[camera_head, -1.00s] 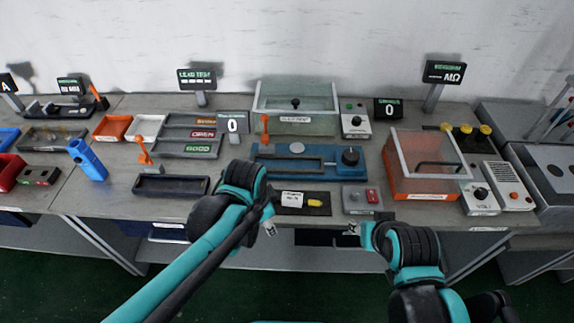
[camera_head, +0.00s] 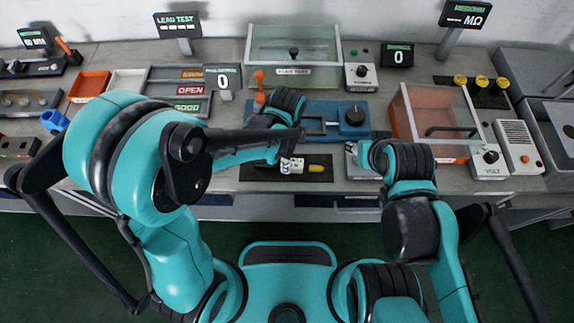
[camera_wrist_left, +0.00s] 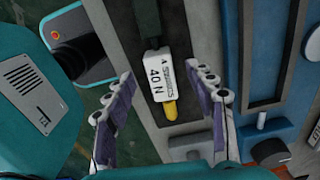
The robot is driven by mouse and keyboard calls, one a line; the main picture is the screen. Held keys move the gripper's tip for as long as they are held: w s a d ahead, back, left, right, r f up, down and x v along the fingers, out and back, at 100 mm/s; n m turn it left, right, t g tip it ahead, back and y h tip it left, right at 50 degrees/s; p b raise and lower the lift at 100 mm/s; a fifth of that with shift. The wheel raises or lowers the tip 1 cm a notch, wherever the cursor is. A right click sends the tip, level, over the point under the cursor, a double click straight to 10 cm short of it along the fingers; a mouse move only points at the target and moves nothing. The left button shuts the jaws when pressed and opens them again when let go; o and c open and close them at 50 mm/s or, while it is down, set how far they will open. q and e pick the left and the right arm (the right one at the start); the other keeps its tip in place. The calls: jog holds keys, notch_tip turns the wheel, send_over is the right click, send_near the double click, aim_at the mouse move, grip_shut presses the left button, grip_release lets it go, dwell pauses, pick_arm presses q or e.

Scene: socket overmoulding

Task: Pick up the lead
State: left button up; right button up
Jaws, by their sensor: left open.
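The piece on the black mat, which I take for the lead, has a white block marked 40 N (camera_wrist_left: 157,72), a yellow tip (camera_wrist_left: 170,109) and a dark ribbed part (camera_wrist_left: 147,20) running off the top of the left wrist view. In the head view its white part (camera_head: 292,166) and yellow tip (camera_head: 316,168) show on the mat. My left gripper (camera_wrist_left: 165,75) is open, its fingers on either side of the white block with gaps. In the head view my left gripper (camera_head: 289,160) partly covers the piece. My right gripper (camera_head: 353,149) is small and partly hidden.
The black mat (camera_head: 255,172) lies at the bench's front edge. Behind it is a blue fixture (camera_head: 353,119) with a dark knob. An orange box (camera_head: 404,133) with a clear lid stands to the right. Trays marked OPEN and GOOD (camera_head: 188,105) are at left.

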pick_arm(q)
notch_tip(320, 180, down, 2)
jog(key=shift+f+b, duration=0.2)
jog(key=shift+b, duration=0.1)
pick_arm(e)
jog(key=shift+f, duration=0.55)
pick_arm(q)
jog(key=shift+r, duration=0.1)
grip_shut()
jog(key=shift+r, duration=0.1)
pick_arm(e)
jog(key=shift+r, duration=0.1)
